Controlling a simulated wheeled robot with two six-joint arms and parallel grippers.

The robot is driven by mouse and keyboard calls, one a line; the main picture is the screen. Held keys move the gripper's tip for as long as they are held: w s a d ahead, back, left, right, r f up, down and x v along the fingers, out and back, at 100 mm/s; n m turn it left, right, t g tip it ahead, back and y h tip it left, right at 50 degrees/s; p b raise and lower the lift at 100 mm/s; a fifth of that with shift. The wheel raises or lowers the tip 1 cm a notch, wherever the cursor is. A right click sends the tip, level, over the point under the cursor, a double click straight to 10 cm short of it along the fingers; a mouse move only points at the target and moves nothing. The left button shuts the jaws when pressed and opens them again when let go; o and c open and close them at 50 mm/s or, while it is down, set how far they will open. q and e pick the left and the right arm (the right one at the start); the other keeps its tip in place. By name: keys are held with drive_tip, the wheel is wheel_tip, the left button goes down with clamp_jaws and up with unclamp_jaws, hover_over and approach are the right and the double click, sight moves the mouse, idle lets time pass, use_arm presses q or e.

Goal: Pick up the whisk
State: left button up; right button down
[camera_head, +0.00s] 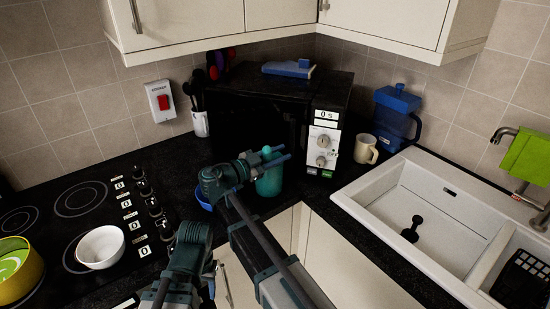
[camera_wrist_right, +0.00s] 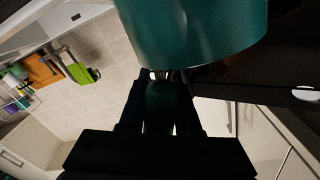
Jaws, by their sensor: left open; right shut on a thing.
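I cannot make out a whisk for certain. Several dark utensils (camera_head: 197,90) stand in a white pot (camera_head: 201,124) left of the microwave; their ends are too small to tell apart. My right gripper (camera_head: 279,157) is at the top of a teal jar (camera_head: 269,183) in front of the microwave. In the right wrist view the large teal body (camera_wrist_right: 190,30) fills the top, and the fingers (camera_wrist_right: 162,100) are closed around a dark rounded teal part, apparently of this jar. My left gripper (camera_head: 209,284) is low at the counter's front edge, open, its fingertips mostly hidden.
A black microwave (camera_head: 331,118) stands in the corner with a blue item (camera_head: 288,69) on top. A blue bowl (camera_head: 203,197) is partly behind my right arm. A cream mug (camera_head: 366,149), blue jug (camera_head: 397,115) and sink (camera_head: 440,205) are right; the hob (camera_head: 80,198) with a white bowl (camera_head: 100,247) is left.

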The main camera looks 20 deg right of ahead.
use_arm(q)
wheel_tip(320, 180, up, 10)
drive_tip(key=p, duration=1)
use_arm(e)
wheel_tip(320, 180, up, 10)
